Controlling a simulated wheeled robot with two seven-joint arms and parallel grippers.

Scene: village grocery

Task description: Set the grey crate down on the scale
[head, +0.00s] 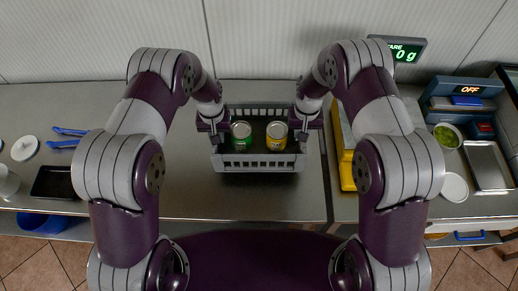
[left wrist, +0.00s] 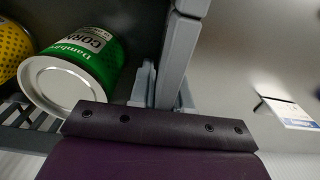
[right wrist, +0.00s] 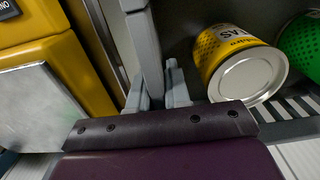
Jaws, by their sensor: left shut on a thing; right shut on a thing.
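The grey crate (head: 260,163) is in the middle of the head view, over the steel counter. It holds a green can (head: 241,134) and a yellow can (head: 276,135). My left gripper (head: 217,138) is shut on the crate's left wall, and my right gripper (head: 302,134) on its right wall. I cannot tell whether the crate's bottom touches the counter. The yellow scale (head: 347,178) is just right of the crate, partly hidden by my right arm. In the right wrist view, the scale's yellow body (right wrist: 75,75) and steel plate show at left.
The display (head: 403,51) at the back right reads 0 g. A blue device (head: 465,88) reading OFF, a green-filled bowl (head: 447,136) and a steel tray (head: 487,165) are at right. A black tray (head: 55,182) and blue-handled tool (head: 68,131) lie left.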

